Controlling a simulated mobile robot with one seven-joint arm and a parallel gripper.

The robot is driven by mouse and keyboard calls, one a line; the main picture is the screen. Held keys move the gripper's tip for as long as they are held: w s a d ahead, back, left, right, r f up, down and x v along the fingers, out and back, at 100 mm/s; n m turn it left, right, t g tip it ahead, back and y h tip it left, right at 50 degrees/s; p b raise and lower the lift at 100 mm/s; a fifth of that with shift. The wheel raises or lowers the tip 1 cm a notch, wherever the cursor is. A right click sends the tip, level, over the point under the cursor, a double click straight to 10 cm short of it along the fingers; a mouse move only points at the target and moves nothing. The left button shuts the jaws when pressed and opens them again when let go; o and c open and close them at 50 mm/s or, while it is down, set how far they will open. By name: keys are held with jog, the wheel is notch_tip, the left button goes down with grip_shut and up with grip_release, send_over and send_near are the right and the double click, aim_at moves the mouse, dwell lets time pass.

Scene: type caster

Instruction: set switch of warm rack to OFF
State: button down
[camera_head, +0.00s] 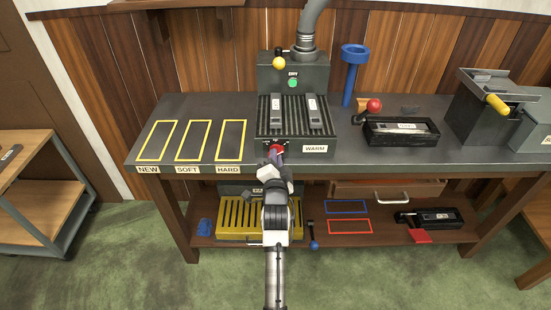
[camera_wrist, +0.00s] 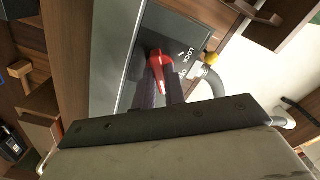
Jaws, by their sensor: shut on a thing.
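The warm rack (camera_head: 297,140) is a dark ribbed unit on the bench, with a WARM label at its front right. Two dark slabs with pale labels lie on it. Its red switch (camera_head: 276,147) is at the front left edge. My gripper (camera_head: 277,154) reaches up to the switch from the front. In the wrist view, my gripper (camera_wrist: 159,82) is shut on the red switch handle (camera_wrist: 154,58). White lettering on the dark panel beside it reads LOCK, with another word partly hidden. My fingers cover part of the handle, so its exact setting is unclear.
Yellow-outlined NEW, SOFT and HARD spaces (camera_head: 194,141) lie empty to the left. A box with a green button (camera_head: 293,83) and yellow-knobbed lever (camera_head: 279,63) stands behind the rack. A black tray (camera_head: 401,131) and red-knobbed lever (camera_head: 374,105) are to the right.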

jog(key=shift+n, duration=0.3)
jog(key=n, duration=1)
jog(key=shift+r, duration=0.1)
dwell(0.8)
jog(key=c, duration=1.5)
grip_release()
jog(key=shift+o, duration=0.2)
jog(key=shift+s, duration=0.15)
